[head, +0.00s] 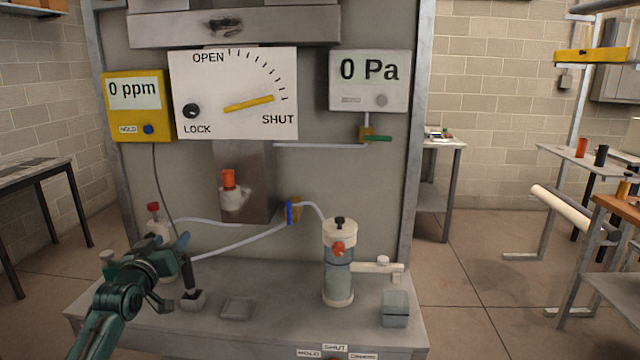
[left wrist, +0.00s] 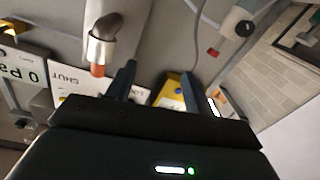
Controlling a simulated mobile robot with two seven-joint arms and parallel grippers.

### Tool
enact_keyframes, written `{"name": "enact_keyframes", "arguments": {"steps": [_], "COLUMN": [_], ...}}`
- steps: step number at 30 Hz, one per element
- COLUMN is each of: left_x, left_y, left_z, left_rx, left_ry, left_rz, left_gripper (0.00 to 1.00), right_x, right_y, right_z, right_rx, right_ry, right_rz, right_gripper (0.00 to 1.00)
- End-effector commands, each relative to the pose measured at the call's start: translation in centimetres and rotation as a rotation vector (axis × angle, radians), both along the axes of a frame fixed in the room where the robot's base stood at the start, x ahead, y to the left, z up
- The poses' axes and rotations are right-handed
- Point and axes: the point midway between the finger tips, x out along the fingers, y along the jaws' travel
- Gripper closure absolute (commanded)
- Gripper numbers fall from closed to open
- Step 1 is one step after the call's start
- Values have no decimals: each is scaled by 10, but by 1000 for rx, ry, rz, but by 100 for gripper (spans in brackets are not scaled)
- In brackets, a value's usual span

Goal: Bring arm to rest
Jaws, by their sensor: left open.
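My left gripper (head: 174,270) is in the lower left of the head view, over the left part of the grey bench (head: 270,290). In the left wrist view its two dark fingers (left wrist: 156,86) stand apart with nothing between them that they touch. Beside it in the head view is a black-handled probe (head: 188,274) in a small grey block (head: 193,300); I see no grip on it. My right gripper is not in view.
A clear cylinder (head: 338,275) with an orange knob and a grey block (head: 395,308) stand right on the bench. A panel (head: 235,95) carries an OPEN/SHUT dial, a yellow 0 ppm meter (head: 138,120) and a 0 Pa gauge (head: 369,95). Hoses cross low. Open floor (head: 470,300) lies right.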

Motion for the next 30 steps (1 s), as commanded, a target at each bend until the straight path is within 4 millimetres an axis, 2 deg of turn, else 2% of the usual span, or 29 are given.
{"name": "enact_keyframes", "arguments": {"steps": [1, 8, 9, 12, 14, 17, 20, 23, 27, 30], "left_x": [2, 0, -3, -24, -36, -63, -100, -149, -234, -293], "left_y": [-6, 19, 20, -3, -14, -35, -61, -90, -132, -156], "left_z": [-6, -14, -20, -61, -81, -118, -159, -200, -248, -267], "left_rx": [17, 491, 551, 532, 528, 519, 500, 470, 405, 352], "left_ry": [15, 83, 98, 135, 155, 194, 242, 300, 391, 453], "left_rz": [3, 102, 107, 55, 30, -16, -72, -136, -223, -269], "left_gripper": [48, 48, 48, 48, 48, 48, 48, 48, 48, 48], "right_x": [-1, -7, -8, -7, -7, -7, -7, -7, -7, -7], "right_y": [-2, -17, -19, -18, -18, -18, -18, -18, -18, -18], "right_z": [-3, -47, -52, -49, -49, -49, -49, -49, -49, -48], "right_rx": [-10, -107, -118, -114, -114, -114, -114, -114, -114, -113], "right_ry": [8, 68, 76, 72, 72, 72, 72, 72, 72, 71], "right_rz": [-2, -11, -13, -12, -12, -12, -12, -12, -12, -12], "right_gripper": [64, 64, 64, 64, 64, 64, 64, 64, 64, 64]}}
